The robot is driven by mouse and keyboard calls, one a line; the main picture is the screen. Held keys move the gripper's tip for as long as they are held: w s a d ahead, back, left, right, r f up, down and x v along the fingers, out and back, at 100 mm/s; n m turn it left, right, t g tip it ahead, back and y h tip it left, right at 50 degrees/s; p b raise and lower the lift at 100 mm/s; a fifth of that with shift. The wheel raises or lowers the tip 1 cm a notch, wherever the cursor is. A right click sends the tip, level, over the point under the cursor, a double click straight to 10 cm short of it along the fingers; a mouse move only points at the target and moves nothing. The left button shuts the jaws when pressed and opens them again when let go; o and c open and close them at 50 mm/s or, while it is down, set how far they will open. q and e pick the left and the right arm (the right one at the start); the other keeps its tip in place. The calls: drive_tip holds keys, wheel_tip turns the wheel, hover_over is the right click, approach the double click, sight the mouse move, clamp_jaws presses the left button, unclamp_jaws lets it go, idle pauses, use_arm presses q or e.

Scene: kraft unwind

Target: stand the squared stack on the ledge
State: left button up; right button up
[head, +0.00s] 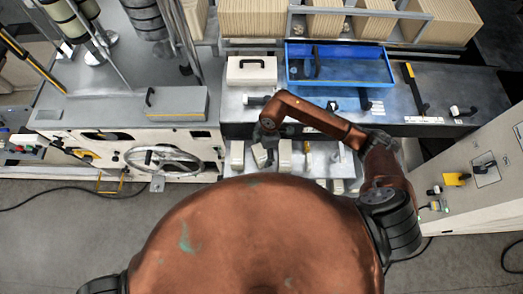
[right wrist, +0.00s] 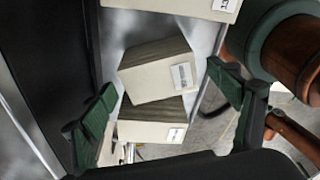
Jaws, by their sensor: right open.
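Cream blocks with grey-brown layered sides and printed labels, apparently paper stacks, stand in a row on the metal ledge (head: 322,172) at the bench front. In the head view they include a left block (head: 237,155), a tilted block (head: 260,156) and a right block (head: 285,155). My right gripper (head: 267,139) is over the tilted block. In the right wrist view it (right wrist: 162,80) is open, with a turned block (right wrist: 158,82) and a straighter block (right wrist: 151,122) showing between its green-padded fingers. I cannot tell whether either finger touches a block. My left gripper is out of view.
A blue tray (head: 340,82) and a cream case (head: 251,70) lie on the bench behind the ledge. A handwheel (head: 158,160) projects from the machine at left. A pale cabinet (head: 480,185) stands at right.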

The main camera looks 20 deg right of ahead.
wheel_tip(320, 180, up, 12)
drive_tip(key=d+b, duration=0.1)
drive_tip(key=b, duration=0.1)
drive_tip(key=shift+d, duration=0.4)
drive_tip(key=shift+w, duration=0.1)
